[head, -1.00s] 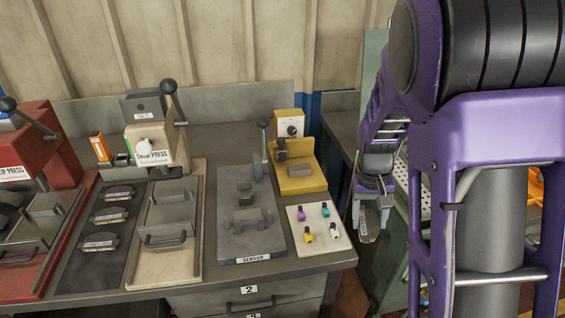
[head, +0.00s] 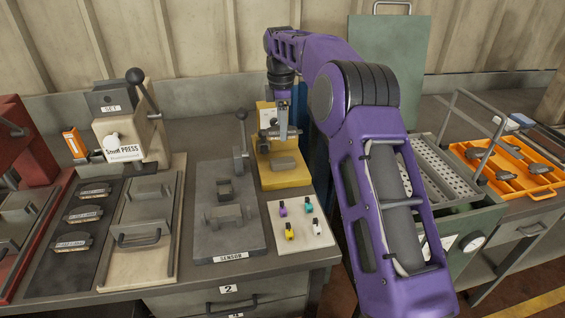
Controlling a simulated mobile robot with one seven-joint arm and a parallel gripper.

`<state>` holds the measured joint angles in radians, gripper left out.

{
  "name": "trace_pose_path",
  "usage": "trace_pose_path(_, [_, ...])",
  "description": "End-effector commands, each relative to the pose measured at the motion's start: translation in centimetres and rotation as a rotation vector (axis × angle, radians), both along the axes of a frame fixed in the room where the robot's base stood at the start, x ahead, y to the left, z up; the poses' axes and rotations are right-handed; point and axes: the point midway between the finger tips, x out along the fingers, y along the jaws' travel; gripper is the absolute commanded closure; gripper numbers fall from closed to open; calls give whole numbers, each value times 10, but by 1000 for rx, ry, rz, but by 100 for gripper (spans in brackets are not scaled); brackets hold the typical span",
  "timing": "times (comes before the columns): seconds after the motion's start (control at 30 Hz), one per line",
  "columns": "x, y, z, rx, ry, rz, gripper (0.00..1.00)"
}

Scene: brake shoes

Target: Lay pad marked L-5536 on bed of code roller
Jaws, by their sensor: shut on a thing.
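My gripper (head: 275,133) is shut on a small grey pad (head: 283,118) held on edge, in front of the upper part of a yellow machine. I take this machine for the code roller (head: 287,182). Its yellow base carries a grey block-like bed (head: 283,163), which is bare and lies below and a little right of my gripper. The pad looks apart from the bed. No marking on the pad can be read, so I cannot tell if it is L-5536. My gripper and wrist hide much of the machine's upper part.
Several labelled pads lie on a dark mat (head: 50,262) at left, beside the white press (head: 125,140) and its board. A grey sensor fixture (head: 225,232) with a lever and a white tile (head: 298,243) with coloured pieces stand close. An orange tray (head: 500,180) holds pads at right.

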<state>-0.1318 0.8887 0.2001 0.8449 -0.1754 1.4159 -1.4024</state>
Motion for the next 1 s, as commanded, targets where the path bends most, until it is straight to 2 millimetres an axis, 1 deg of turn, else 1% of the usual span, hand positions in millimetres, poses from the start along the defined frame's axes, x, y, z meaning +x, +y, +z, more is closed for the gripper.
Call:
trace_pose_path(0.1, [6, 0, 4, -2, 3, 60, 100])
trace_pose_path(0.17, [7, -1, 2, -2, 5, 75, 100])
trace_pose_path(0.43, [7, -1, -45, -3, 7, 85, 100])
trace_pose_path(0.67, [7, -1, -63, -3, 5, 83, 100])
trace_pose_path(0.87, [7, -1, -90, -3, 5, 83, 100])
trace_pose_path(1.0, [7, -1, -93, -3, 3, 83, 100])
